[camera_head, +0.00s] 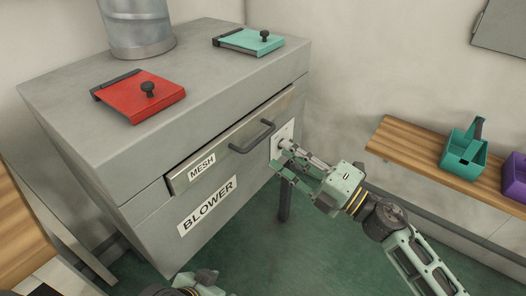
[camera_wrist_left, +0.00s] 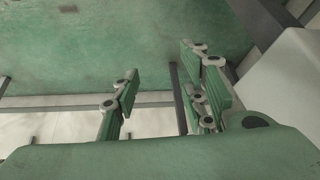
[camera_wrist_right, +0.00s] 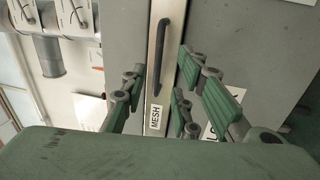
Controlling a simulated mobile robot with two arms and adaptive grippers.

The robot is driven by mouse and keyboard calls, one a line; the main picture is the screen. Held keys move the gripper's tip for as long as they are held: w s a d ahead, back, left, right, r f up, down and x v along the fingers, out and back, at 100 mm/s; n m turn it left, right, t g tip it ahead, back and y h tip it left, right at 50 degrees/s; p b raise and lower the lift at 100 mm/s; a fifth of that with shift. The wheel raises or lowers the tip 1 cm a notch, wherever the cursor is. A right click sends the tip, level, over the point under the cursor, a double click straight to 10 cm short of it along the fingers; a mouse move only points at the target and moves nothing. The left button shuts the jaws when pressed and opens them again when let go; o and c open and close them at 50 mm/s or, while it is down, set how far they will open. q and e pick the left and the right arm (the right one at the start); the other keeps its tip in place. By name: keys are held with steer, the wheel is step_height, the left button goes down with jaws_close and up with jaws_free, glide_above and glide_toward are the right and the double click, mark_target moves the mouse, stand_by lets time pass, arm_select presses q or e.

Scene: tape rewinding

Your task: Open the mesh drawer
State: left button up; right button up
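The mesh drawer (camera_head: 222,150) is a flat metal front labelled MESH, set in the grey blower cabinet (camera_head: 140,205). Its front stands slightly proud of the cabinet face; I cannot tell if it is pulled out. Its dark bar handle (camera_head: 252,138) also shows in the right wrist view (camera_wrist_right: 163,45), ahead of the fingers. My left gripper (camera_wrist_left: 160,90) is open and empty over the green floor; only part shows low in the head view.
A red lid (camera_head: 130,94) and a teal lid (camera_head: 248,41) with black knobs lie on the cabinet top, beside a metal pipe (camera_head: 138,25). A wooden bench (camera_head: 420,152) with teal and purple bins stands at the right. The floor before the cabinet is clear.

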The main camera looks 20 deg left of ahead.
mark_target(261, 136)
arm_select(q)
steer(key=w+d+r+t, duration=0.1)
steer(key=w+r+t, duration=0.1)
steer(key=w, duration=0.3)
steer(key=shift+d+r+t+h+b, duration=0.3)
steer(key=shift+r+t+h+b, duration=0.1)
steer(key=shift+r, duration=0.05)
arm_select(e)
steer(key=shift+s+x, duration=0.15)
steer(key=shift+x, duration=1.8)
steer(key=shift+s+x, duration=0.15)
steer(key=shift+x, duration=1.85)
steer(key=shift+r, duration=0.1)
steer(key=shift+c, duration=0.9)
steer(key=c, duration=0.4)
jaws_close()
arm_select(q)
steer(key=shift+w+f, duration=0.45)
steer(key=shift+w, duration=0.1)
steer(key=shift+s+r, duration=0.1)
steer(key=shift+r, duration=0.05)
